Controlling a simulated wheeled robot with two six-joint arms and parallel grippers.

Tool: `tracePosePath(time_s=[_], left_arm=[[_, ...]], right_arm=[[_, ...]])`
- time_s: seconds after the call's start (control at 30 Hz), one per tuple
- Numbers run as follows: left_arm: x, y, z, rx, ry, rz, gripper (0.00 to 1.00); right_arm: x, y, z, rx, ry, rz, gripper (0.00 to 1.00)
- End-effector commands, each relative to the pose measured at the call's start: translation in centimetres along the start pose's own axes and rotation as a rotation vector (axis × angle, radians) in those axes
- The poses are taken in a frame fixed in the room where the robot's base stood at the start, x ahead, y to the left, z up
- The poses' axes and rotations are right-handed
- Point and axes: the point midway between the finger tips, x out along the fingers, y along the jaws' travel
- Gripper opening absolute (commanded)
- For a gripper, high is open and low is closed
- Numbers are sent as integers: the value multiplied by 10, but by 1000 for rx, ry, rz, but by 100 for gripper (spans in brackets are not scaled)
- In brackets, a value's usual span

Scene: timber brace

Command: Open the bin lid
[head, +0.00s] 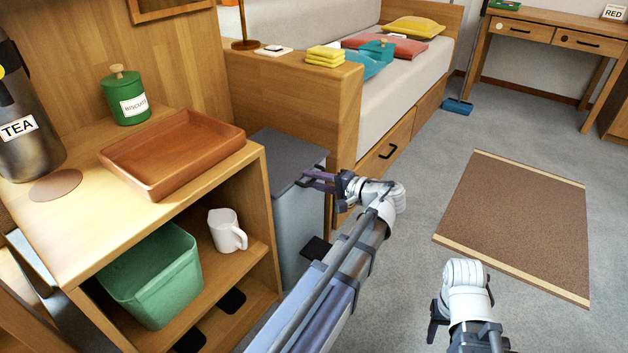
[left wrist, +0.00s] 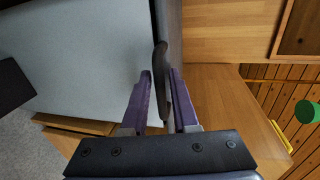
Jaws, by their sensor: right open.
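The grey bin (head: 297,225) stands between the wooden shelf unit and the end of the daybed. Its darker grey lid (head: 283,152) looks flat and closed on top. My left gripper (head: 318,180) is at the lid's right edge. In the left wrist view its purple fingers (left wrist: 161,85) stand on either side of a dark curved handle (left wrist: 161,58) at the lid's edge and appear closed on it. The grey bin face (left wrist: 85,55) fills the left of that view. My right gripper (head: 436,315) is low over the floor, open and empty, partly hidden by its wrist.
The shelf unit (head: 225,187) holds a brown tray (head: 175,150), a green biscuit tin (head: 124,98), a green tub (head: 155,275) and a white mug (head: 227,231). The daybed (head: 370,125) is close behind the left gripper. A brown mat (head: 520,220) lies on open floor to the right.

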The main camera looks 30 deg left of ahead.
Motion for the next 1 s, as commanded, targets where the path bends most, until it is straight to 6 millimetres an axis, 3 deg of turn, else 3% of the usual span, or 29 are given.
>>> tracePosePath(time_s=[0.03,0.23,1.0], left_arm=[[0,0,0,0,0,0,21],[0,0,0,0,0,0,0],[0,0,0,0,0,1,0]], right_arm=[[0,0,0,0,0,0,50],[0,0,0,0,0,0,50],[0,0,0,0,0,0,50]])
